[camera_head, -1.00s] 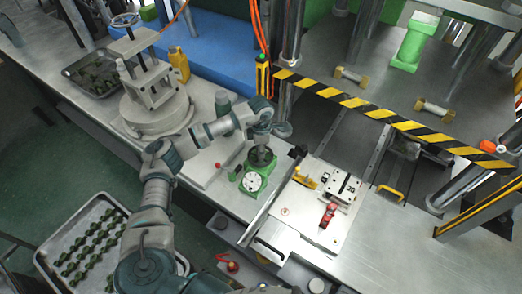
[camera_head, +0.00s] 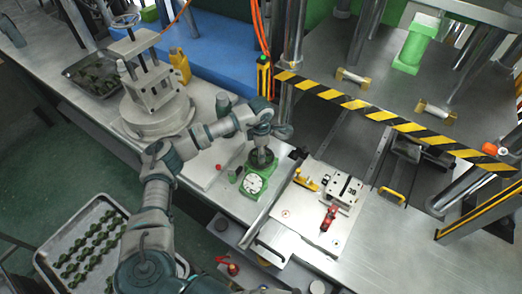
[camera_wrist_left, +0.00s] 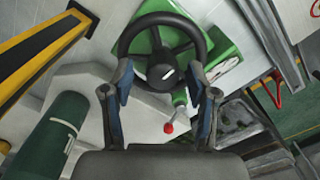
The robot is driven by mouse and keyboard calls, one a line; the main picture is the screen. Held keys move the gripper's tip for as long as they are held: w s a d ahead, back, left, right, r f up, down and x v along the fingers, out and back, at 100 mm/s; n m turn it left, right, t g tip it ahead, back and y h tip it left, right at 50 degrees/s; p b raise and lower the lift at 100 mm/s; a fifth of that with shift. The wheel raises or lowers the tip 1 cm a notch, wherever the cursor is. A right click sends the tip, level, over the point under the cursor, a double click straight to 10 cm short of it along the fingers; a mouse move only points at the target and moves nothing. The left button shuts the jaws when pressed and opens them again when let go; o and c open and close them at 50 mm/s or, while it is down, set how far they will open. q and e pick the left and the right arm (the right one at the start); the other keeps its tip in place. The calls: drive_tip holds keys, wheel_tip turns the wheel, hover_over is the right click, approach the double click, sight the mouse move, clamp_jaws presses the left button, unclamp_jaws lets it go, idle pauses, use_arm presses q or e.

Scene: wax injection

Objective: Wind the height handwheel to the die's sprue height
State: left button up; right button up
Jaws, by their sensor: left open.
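The height handwheel (camera_head: 264,165) is a small dark wheel on a green unit (camera_head: 246,190) with a round white dial (camera_head: 252,184). In the left wrist view the black handwheel (camera_wrist_left: 158,20) shows its rim, spokes and hub ahead of my fingers. My left gripper (camera_head: 262,150) is over the handwheel in the head view. In the left wrist view its two fingers (camera_wrist_left: 160,78) are open, apart, at the near side of the rim. I cannot tell whether they touch it. The dial reading is too small to read. The die (camera_head: 345,188) is a pale block on a white plate.
A red clamp (camera_head: 328,216) stands by the die. A black-and-yellow striped bar (camera_head: 390,115) crosses behind it. A grey round-based press (camera_head: 150,100) stands left. A tray of green parts (camera_head: 90,240) is at lower left. A red-tipped lever (camera_wrist_left: 168,127) sits near the fingers.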

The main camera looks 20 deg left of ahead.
use_arm(q)
wheel_tip(320, 180, up, 12)
idle(0.4)
drive_tip(key=shift+f, duration=0.1)
idle(0.3)
